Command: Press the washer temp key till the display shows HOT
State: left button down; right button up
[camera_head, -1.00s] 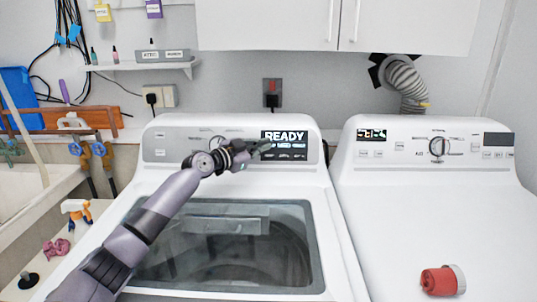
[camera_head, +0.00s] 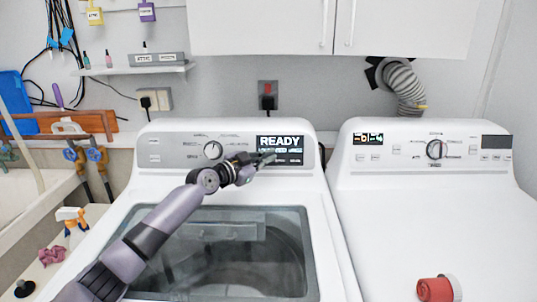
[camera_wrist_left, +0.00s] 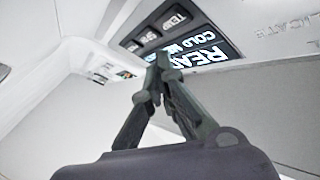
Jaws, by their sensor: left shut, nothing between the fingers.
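The washer (camera_head: 320,225) is the white left machine with a dark glass lid. Its display (camera_head: 280,141) reads READY in the head view, with a row of small text and dark keys below. In the left wrist view the display (camera_wrist_left: 208,52) appears upside down, with READY and COLD legible. The temp key (camera_wrist_left: 175,20), labelled TEMP, shows at the top beside other dark keys. My left gripper (camera_head: 270,158) is shut and empty, its tips at the lower left part of the display panel. In the left wrist view its fingertips (camera_wrist_left: 162,60) overlap the display's edge; contact cannot be told.
The dryer (camera_head: 450,210) stands to the right, with a red cup-like object (camera_head: 434,290) on top. A shelf (camera_head: 130,69) and cabinets (camera_head: 400,25) are above. A sink (camera_head: 25,205) is at the left.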

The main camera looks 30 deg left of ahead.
pick_arm(q)
jog(key=shift+g, duration=0.3)
jog(key=d+f, duration=0.1)
jog(key=d+f+p, duration=0.1)
jog(key=d+f, duration=0.1)
jog(key=f, duration=0.1)
jog(key=shift+s+p, duration=0.25)
jog(key=shift+p, duration=0.05)
jog(key=shift+s+d+p, duration=0.15)
jog(key=shift+d+p, duration=0.05)
jog(key=shift+p, duration=0.1)
jog(key=shift+s+r, duration=0.15)
jog(key=shift+s, duration=0.1)
jog(key=shift+v, duration=0.95)
jog(key=shift+s+a+r+p, duration=0.2)
jog(key=shift+s+r+p, duration=0.1)
jog(key=shift+w+a+r, duration=0.1)
jog(key=shift+a, duration=0.05)
jog(key=shift+w+a+r, duration=0.1)
jog(key=shift+a, duration=0.15)
